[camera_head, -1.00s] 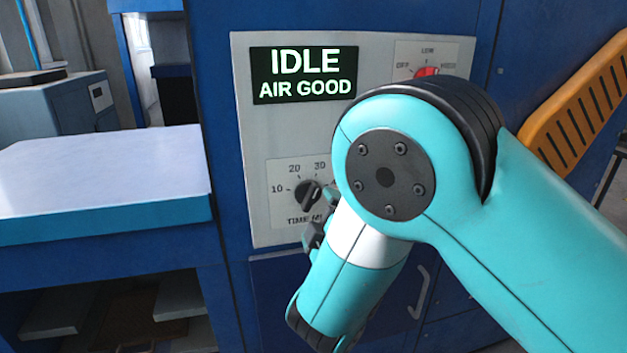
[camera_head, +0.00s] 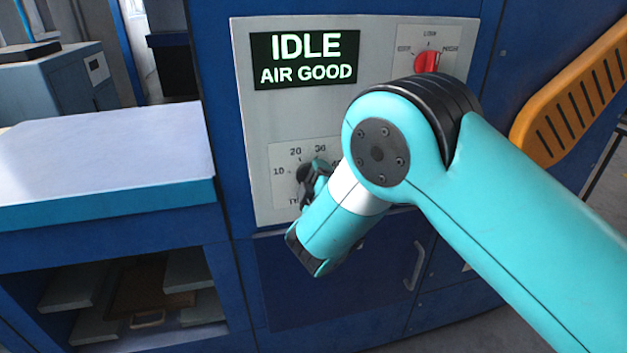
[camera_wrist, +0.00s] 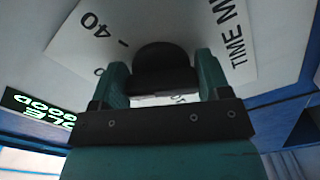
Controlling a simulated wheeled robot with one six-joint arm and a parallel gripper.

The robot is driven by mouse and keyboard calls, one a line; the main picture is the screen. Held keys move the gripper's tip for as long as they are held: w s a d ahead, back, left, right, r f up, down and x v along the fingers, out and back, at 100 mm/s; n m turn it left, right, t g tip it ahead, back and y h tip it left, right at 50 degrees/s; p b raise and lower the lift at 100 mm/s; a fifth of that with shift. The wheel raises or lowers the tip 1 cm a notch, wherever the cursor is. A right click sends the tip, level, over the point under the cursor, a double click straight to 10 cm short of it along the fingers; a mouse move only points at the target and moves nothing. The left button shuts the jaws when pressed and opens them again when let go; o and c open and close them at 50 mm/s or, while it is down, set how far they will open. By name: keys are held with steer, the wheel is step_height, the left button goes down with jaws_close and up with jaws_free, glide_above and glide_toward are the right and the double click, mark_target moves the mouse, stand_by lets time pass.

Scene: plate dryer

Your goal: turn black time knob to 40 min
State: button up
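The black time knob (camera_head: 302,173) sits on the lower part of the grey control panel (camera_head: 375,120), with 10, 20 and 30 marks around it. My gripper (camera_head: 317,181) is at the knob and covers part of it and the marks to its right. In the wrist view my gripper (camera_wrist: 160,64) has one teal finger on each side of the black knob (camera_wrist: 160,60). I cannot tell whether the fingers press on it. The 40 mark (camera_wrist: 89,25) shows upper left there. The knob's pointer is hidden.
A display (camera_head: 305,60) reads IDLE, AIR GOOD. A red knob (camera_head: 427,62) sits at the panel's upper right, close above my arm. A pale-topped blue ledge (camera_head: 100,165) stands left of the panel. A handle (camera_head: 416,265) is on the blue cabinet below.

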steer(key=shift+f+b, duration=0.15)
steer(key=shift+b, duration=0.3)
steer(key=shift+f+m+b, duration=0.15)
steer(key=shift+m+b, duration=0.55)
steer(key=shift+b, duration=0.3)
steer(key=m+b, duration=0.2)
steer(key=b, duration=0.2)
steer(key=shift+f, duration=0.2)
steer(key=m+b, duration=0.4)
steer(key=b, duration=0.3)
steer(key=shift+s+a, duration=0.1)
steer(key=shift+a, duration=0.05)
steer(key=m+b, duration=0.1)
steer(key=b, duration=0.1)
steer(key=m+b, duration=0.1)
steer(key=b, duration=0.1)
steer(key=shift+a+r+m, duration=0.1)
steer(key=shift+r+m, duration=0.1)
steer(key=shift+m, duration=0.1)
steer(key=shift+r, duration=0.1)
steer(key=o, duration=0.9)
